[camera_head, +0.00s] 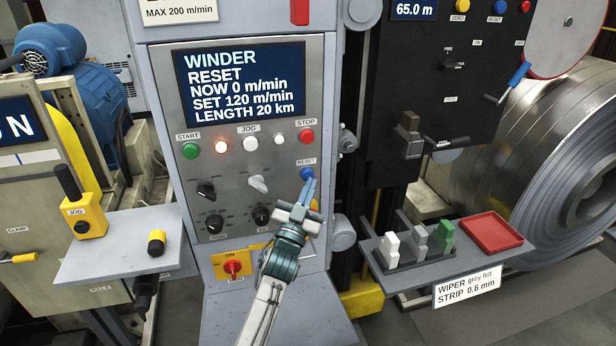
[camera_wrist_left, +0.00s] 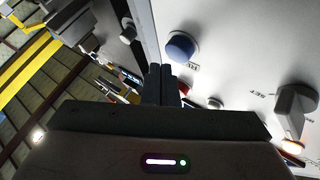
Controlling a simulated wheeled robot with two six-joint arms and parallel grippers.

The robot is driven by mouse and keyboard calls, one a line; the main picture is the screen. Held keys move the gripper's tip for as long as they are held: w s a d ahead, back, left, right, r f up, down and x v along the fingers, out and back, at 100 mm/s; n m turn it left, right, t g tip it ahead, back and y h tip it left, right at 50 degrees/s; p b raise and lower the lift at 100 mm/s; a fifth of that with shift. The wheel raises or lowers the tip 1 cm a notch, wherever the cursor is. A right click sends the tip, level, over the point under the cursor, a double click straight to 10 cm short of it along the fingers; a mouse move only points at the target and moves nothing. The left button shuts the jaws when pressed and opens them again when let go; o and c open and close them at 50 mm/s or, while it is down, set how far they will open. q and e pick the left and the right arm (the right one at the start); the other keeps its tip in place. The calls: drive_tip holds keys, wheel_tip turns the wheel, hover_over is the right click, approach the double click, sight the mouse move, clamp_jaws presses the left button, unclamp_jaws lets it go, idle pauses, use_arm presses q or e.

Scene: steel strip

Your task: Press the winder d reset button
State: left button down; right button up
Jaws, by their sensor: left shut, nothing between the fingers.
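The blue button under the RESET label (camera_head: 307,173) is on the right side of the grey winder panel (camera_head: 237,215), below the red STOP button (camera_head: 306,136). My left gripper (camera_head: 311,184) is shut and empty, with its fingertips just below the blue button. In the left wrist view the blue button (camera_wrist_left: 181,47) is just beyond the shut fingertips (camera_wrist_left: 161,70). I cannot tell whether they touch it. The screen (camera_head: 239,82) reads WINDER, RESET, NOW 0 m/min, SET 120 m/min, LENGTH 20 km. My right gripper is not in view.
The green START button (camera_head: 190,150), a glowing lamp (camera_head: 221,147) and a white JOG button (camera_head: 250,144) are on the same panel. Black knobs (camera_head: 206,189) and a red switch (camera_head: 233,267) are lower. A shelf (camera_head: 410,270) with a red tray (camera_head: 490,233) is to the right.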

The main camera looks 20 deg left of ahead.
use_arm(q)
drive_tip(key=shift+w+a, duration=0.1)
drive_tip(key=shift+w, duration=0.05)
idle(0.3)
drive_tip(key=shift+w+a, duration=0.2)
drive_tip(key=shift+w, duration=0.05)
drive_tip(key=shift+w+a+b, duration=0.3)
drive_tip(key=shift+w+b, duration=0.1)
drive_tip(key=shift+w, duration=0.1)
idle(0.9)
drive_tip(key=shift+s, duration=0.1)
drive_tip(key=shift+s+d+p, duration=0.55)
drive_tip(key=shift+s+p, duration=0.05)
drive_tip(key=shift+s, duration=0.2)
